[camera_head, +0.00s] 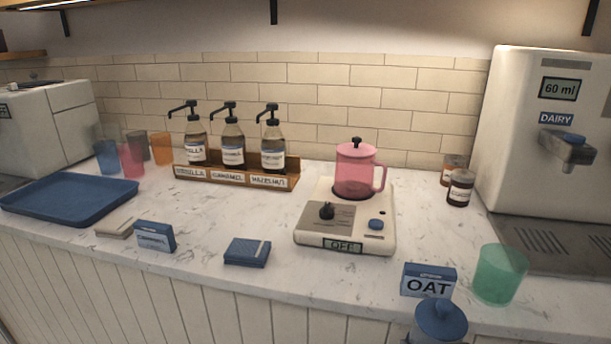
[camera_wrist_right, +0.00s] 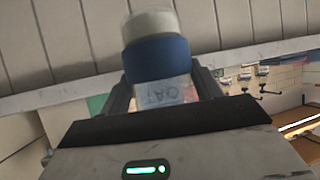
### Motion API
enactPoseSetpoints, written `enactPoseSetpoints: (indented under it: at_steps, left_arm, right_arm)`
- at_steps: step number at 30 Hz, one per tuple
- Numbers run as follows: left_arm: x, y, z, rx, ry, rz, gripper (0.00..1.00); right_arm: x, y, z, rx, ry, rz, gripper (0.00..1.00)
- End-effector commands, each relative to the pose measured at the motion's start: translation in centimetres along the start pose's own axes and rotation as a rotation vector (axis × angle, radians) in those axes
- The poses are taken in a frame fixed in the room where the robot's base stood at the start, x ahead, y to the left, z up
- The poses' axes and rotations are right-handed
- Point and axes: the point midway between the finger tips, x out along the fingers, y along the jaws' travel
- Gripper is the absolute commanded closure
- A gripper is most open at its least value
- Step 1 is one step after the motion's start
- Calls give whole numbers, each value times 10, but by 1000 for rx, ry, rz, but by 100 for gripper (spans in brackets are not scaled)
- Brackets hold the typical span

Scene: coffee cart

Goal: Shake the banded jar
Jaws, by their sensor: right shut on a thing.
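The banded jar (camera_wrist_right: 155,50) sits between the two fingers of my right gripper (camera_wrist_right: 165,92), which is shut on it. In the upside-down right wrist view it has a pale end and a wide blue band. What I take to be the same jar (camera_head: 439,322) shows at the bottom edge of the head view, with a blue top and a greyish body, cut off by the frame. It is in front of the counter's front edge, close to the OAT box (camera_head: 429,281). My right gripper does not show in the head view. My left gripper is in neither view.
A green cup (camera_head: 499,273) stands right of the OAT box. The scale with a pink pitcher (camera_head: 355,170), two small brown jars (camera_head: 460,188), syrup bottles (camera_head: 233,145) and a blue tray (camera_head: 68,199) stand farther back. The dairy machine (camera_head: 545,130) is at right.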

Motion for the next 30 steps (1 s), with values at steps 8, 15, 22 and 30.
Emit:
enactPoseSetpoints:
  at_steps: [8,15,22,30]
  left_arm:
    - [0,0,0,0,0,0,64]
    - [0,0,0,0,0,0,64]
    - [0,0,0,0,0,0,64]
    - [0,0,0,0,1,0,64]
  right_arm:
    - [-3,0,0,1,-24,3,76]
    - [-15,-1,-28,0,6,-4,76]
    - [-7,-1,-15,-3,18,-6,76]
    - [-14,0,-23,0,-7,-1,76]
